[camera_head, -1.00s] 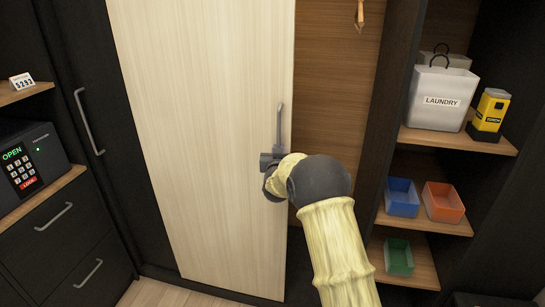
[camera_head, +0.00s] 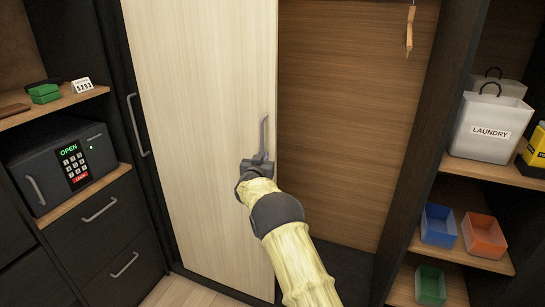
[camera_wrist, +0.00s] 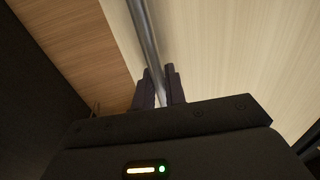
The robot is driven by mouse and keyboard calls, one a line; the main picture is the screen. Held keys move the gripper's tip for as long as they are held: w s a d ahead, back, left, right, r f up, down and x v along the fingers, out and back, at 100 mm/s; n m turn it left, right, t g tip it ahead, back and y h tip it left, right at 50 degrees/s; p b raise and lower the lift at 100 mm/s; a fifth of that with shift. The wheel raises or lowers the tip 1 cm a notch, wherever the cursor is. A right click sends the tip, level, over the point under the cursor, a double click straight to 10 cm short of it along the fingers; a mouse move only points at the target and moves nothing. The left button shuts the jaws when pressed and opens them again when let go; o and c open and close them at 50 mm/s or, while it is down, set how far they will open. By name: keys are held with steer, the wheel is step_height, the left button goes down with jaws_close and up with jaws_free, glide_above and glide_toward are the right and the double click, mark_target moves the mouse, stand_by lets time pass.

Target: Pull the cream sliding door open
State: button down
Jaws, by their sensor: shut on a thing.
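The cream sliding door (camera_head: 205,120) stands partly open, with a wide stretch of the wooden closet interior (camera_head: 345,120) showing to its right. Its grey vertical bar handle (camera_head: 264,134) is near the door's right edge. My gripper (camera_head: 257,162) is at the lower part of the handle. In the wrist view the two dark fingers of my gripper (camera_wrist: 158,88) are on either side of the handle bar (camera_wrist: 144,38) and closed on it. The cream door face (camera_wrist: 235,45) fills the right of that view.
A black safe (camera_head: 50,165) reading OPEN and drawers with handles stand at left. Shelves at right hold a laundry bag (camera_head: 487,125), a yellow box (camera_head: 535,150), and blue (camera_head: 438,225), orange (camera_head: 484,236) and green (camera_head: 430,285) bins. A wooden hanger (camera_head: 409,30) hangs inside the closet.

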steer(key=shift+w+a+f, duration=0.1)
steer(key=shift+w+a, duration=0.1)
steer(key=shift+s+d, duration=0.1)
steer(key=shift+d, duration=0.1)
steer(key=c, duration=1.5)
jaws_free()
steer(key=shift+s+d, duration=0.1)
steer(key=shift+d, duration=0.2)
steer(key=shift+c, duration=0.2)
steer(key=b+v, duration=0.4)
steer(key=v, duration=1.3)
steer(key=shift+s+a, duration=0.15)
steer(key=shift+a, duration=0.05)
